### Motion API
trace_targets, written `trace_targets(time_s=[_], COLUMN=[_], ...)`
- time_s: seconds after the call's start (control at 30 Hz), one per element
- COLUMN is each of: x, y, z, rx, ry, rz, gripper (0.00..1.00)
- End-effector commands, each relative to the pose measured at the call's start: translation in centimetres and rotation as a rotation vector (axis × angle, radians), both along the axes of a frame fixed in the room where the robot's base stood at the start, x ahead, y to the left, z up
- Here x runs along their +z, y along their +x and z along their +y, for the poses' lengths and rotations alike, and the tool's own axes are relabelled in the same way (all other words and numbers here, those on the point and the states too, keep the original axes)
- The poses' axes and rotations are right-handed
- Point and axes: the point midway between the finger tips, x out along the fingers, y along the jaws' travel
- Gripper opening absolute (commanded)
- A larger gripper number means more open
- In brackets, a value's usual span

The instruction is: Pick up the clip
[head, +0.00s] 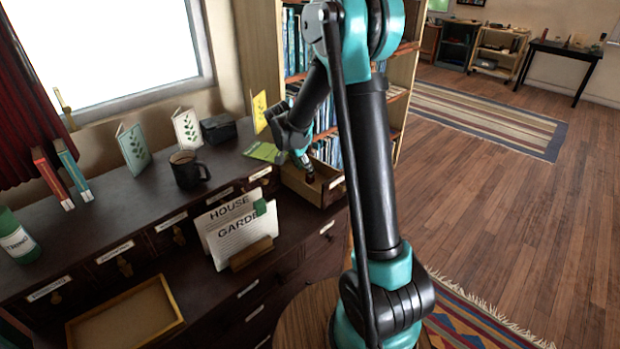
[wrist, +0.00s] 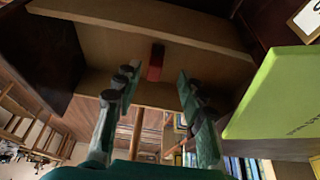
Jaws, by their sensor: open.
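A small red block-like piece (wrist: 156,62), which looks like the clip, lies in the open wooden drawer (head: 327,192). In the wrist view it shows just beyond and between the fingertips of my gripper (wrist: 157,82). The fingers are apart, with nothing held between them. In the head view my gripper (head: 303,160) points down into the drawer, and the red piece is mostly hidden there.
The drawer walls stand close around my gripper. A green booklet (head: 263,151) lies on the dark counter beside the drawer and shows large in the wrist view (wrist: 275,95). A black mug (head: 187,170) stands further left. A bookshelf (head: 405,75) stands behind the drawer.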

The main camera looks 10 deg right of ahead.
Motion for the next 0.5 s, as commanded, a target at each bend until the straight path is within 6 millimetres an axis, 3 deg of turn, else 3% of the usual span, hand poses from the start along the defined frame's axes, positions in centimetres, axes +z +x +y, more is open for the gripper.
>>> trace_targets(time_s=[0.3, 0.5], x=[-3.5, -4.0], y=[0.8, 0.9], z=[-2.2, -2.4], rx=[-0.001, 0.0], ry=[0.0, 0.0], rz=[0.0, 0.0], gripper=[0.41, 0.41])
